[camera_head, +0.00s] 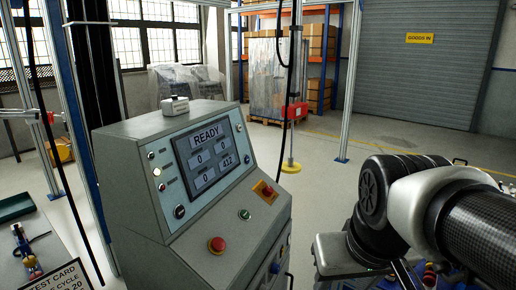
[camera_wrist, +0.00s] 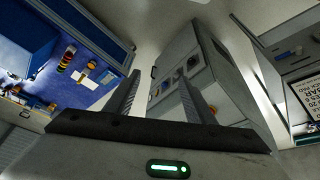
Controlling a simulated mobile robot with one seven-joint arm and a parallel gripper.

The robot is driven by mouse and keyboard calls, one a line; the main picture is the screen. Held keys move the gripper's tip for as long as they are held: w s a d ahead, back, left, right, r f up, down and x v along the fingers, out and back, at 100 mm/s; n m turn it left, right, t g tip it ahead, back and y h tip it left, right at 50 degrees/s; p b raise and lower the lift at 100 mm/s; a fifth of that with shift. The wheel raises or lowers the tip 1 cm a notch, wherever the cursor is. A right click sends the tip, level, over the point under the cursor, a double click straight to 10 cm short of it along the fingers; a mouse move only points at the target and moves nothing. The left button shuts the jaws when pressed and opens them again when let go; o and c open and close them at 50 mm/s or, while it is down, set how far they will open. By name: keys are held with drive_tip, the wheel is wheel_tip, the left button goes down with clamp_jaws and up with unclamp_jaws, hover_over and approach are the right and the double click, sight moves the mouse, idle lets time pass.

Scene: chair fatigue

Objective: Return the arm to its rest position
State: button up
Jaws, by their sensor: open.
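My gripper (camera_wrist: 157,100) shows in the wrist view with its two dark fingers spread apart and nothing between them. Behind the fingers, a grey cabinet (camera_wrist: 215,75) with knobs on its face appears tilted, apart from the fingers as far as I can tell. In the head view, my arm reaches in from the right edge and bends down at a dark joint. The gripper itself cannot be made out there.
A grey control console (camera_head: 200,185) with a lit READY screen (camera_head: 213,155) stands close, left of my arm. A test card (camera_head: 60,278) lies at lower left. Open floor (camera_head: 400,135) extends towards the grey shutter (camera_head: 425,60).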

wheel_tip(320, 180, up, 20)
drive_tip(key=s+t+p, duration=0.1)
drive_tip(key=s+p, duration=0.1)
drive_tip(key=p, duration=1.7)
drive_tip(key=shift+m, duration=0.3)
